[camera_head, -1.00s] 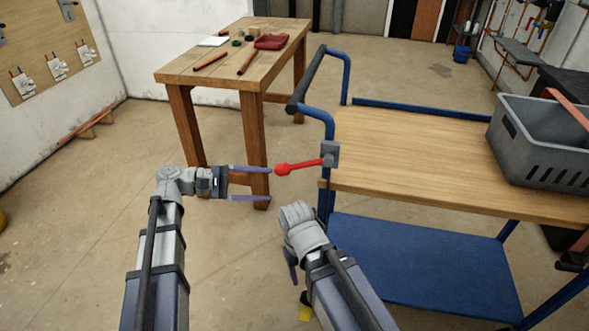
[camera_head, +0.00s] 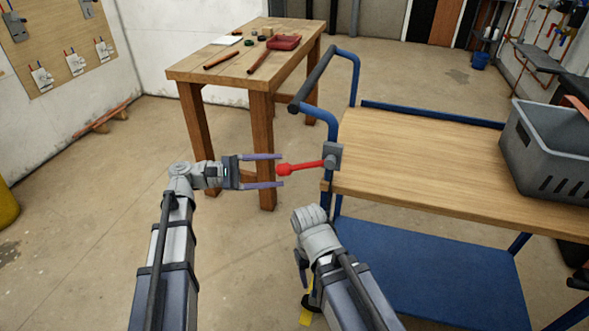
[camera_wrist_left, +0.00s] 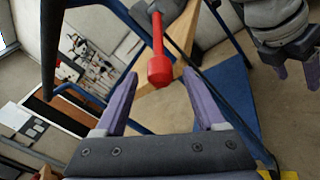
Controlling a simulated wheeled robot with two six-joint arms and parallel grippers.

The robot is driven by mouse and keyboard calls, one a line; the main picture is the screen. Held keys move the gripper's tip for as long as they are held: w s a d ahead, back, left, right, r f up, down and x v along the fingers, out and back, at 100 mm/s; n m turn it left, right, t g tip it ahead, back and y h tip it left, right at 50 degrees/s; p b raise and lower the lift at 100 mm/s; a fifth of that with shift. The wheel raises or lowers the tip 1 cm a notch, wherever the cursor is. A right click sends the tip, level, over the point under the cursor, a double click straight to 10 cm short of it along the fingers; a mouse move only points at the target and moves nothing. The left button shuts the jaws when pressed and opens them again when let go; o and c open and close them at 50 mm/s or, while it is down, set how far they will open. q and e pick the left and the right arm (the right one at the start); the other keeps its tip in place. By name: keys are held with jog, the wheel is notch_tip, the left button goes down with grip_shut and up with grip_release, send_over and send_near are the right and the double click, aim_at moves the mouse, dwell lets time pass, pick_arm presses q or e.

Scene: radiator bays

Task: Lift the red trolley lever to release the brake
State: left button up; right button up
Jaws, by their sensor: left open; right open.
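The red trolley lever (camera_head: 305,167) sticks out to the left from a grey bracket (camera_head: 333,156) on the trolley's blue frame, roughly level, with a round knob at its free end. My left gripper (camera_head: 282,171) is open, and its purple fingertips sit above and below the knob. In the left wrist view the red lever (camera_wrist_left: 159,45) ends between the fingertips of my left gripper (camera_wrist_left: 160,74), with a gap on each side. My right gripper (camera_head: 302,270) is lower, beside the trolley's lower left side; its fingers are partly hidden by its own arm.
The trolley has a wooden top (camera_head: 430,165), a blue lower shelf (camera_head: 425,270) and a grey crate (camera_head: 560,150). Its black push handle (camera_head: 312,80) rises behind the lever. A wooden workbench (camera_head: 215,70) with tools stands behind my left gripper.

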aim_at(293, 169)
pick_arm(q)
jog(key=d, duration=0.5)
jog(key=shift+w+d, duration=0.25)
jog(key=shift+d, duration=0.1)
grip_shut()
dwell(0.3)
dwell(0.9)
